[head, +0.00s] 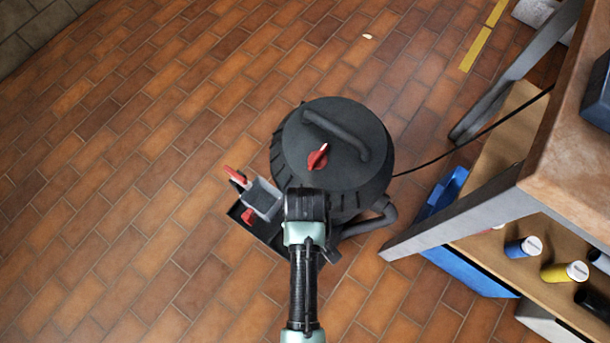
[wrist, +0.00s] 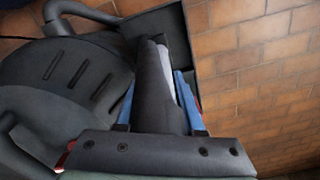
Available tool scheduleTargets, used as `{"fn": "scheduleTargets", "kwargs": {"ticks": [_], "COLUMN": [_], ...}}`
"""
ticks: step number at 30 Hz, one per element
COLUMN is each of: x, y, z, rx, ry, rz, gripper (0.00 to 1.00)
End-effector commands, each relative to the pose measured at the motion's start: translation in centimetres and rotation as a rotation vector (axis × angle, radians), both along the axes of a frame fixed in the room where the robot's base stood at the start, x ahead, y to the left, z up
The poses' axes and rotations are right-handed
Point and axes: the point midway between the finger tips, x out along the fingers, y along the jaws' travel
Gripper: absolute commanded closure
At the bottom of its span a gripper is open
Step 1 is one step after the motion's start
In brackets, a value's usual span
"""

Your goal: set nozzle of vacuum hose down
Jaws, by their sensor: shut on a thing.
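The nozzle (wrist: 152,88), a dark grey piece with a paler side, lies between the blue-lined fingers of my gripper (wrist: 158,98) in the wrist view. My gripper is shut on it. In the head view the grey nozzle (head: 264,198) shows between the red parts of my gripper (head: 243,194). An open black tray (wrist: 155,22) lies behind and around the nozzle in the wrist view. Whether the nozzle touches the tray floor is hidden. The vacuum (head: 335,150), a black drum with a handle and red knob, stands beside the tray. Its hose (head: 372,222) curves at the lower right.
A workbench (head: 570,150) with grey legs stands at the right. Its lower shelf (head: 520,245) holds several coloured cylinders, with blue bins (head: 450,190) beside it. A black cable (head: 470,137) runs from the vacuum towards the bench. The tiled floor (head: 120,150) at left is clear.

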Motion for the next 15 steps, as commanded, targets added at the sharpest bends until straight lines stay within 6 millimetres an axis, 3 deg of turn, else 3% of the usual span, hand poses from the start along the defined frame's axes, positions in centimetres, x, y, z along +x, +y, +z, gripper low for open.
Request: {"fn": "scheduleTargets", "kwargs": {"ticks": [7, 15], "x": [0.0, 0.0], "y": [0.0, 0.0], "z": [-3.5, -3.5], "rx": [-0.001, 0.001], "ry": [0.001, -0.001], "rz": [-0.001, -0.001], "gripper": [1.00, 1.00]}}
